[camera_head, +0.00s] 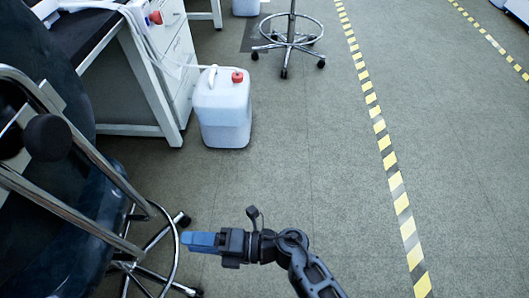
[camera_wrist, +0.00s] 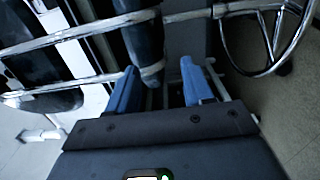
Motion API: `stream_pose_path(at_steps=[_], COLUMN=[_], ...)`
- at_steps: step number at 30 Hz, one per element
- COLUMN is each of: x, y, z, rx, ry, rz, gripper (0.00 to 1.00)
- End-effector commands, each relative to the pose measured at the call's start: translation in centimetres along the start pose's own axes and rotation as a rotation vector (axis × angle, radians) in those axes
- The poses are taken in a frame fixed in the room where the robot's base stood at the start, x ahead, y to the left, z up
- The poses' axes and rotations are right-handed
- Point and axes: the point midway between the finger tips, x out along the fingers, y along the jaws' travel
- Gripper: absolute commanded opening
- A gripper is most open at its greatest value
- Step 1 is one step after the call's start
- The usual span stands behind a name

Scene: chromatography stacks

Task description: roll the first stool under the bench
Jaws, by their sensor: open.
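A near stool with a dark blue padded seat (camera_head: 62,200), chrome tubes and a foot ring on castors fills the left of the head view. It stands close to the white-framed bench (camera_head: 153,75), with the bench's open leg space just beyond it. My gripper (camera_head: 188,241) is open to the right of this stool, its blue fingers pointing left towards the foot ring. In the wrist view, my gripper (camera_wrist: 160,80) has a dark padded part and chrome tubes (camera_wrist: 75,32) of the stool ahead of it. Whether the fingers touch anything is unclear.
A white jerrycan (camera_head: 222,112) with a red cap stands on the floor beside the bench. A second stool's wheeled base (camera_head: 288,40) stands farther back. A yellow-and-black floor stripe (camera_head: 385,140) runs on the right. The grey floor between is clear.

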Motion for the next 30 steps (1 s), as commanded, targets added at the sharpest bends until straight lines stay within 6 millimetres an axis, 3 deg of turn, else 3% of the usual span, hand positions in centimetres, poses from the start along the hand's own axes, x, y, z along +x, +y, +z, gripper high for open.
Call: stream_pose_path(at_steps=[5,8,20,30], x=[-1.8,-4.2,-18.1,-29.7], y=[0.6,1.8,7.7,13.3], z=[-0.9,-1.9,-6.5,-12.5], rx=[0.07,0.159,0.596,0.991], ry=[-0.096,-0.214,-0.732,-1.092], rz=[0.054,0.123,0.438,0.707], gripper=[0.51,0.51,0.51,0.51])
